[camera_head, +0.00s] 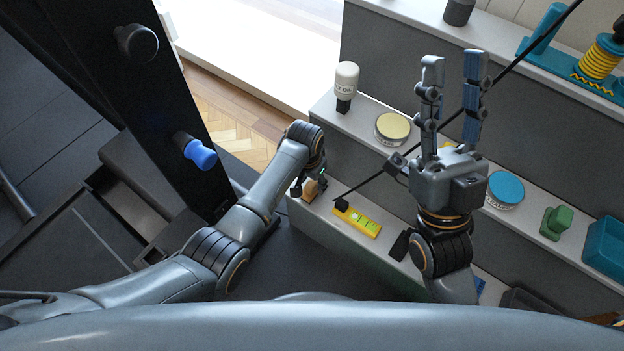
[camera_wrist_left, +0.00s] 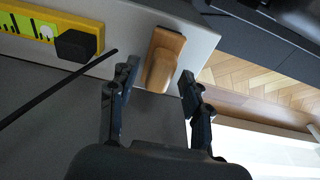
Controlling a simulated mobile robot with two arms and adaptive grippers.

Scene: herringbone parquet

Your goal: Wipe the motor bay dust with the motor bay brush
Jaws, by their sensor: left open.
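A brown wooden piece with a raised grip, which looks like the brush (camera_wrist_left: 165,57), lies near the corner of the grey shelf in the left wrist view. It also shows, partly hidden, in the head view (camera_head: 310,191). My left gripper (camera_wrist_left: 158,75) is open, its two fingers on either side of the near end of the wooden piece, with gaps visible. In the head view the left gripper (camera_head: 312,182) is just above that shelf end. My right gripper (camera_head: 453,65) points up with fingers apart, empty. No dust can be made out.
A yellow level (camera_head: 362,221) and a black block (camera_head: 341,204) lie beside the brown piece. A thin black rod (camera_head: 430,140) crosses the shelves. A white-topped bottle (camera_head: 346,82), a yellow-lidded tin (camera_head: 392,127) and a blue-lidded tin (camera_head: 505,188) stand on the step above.

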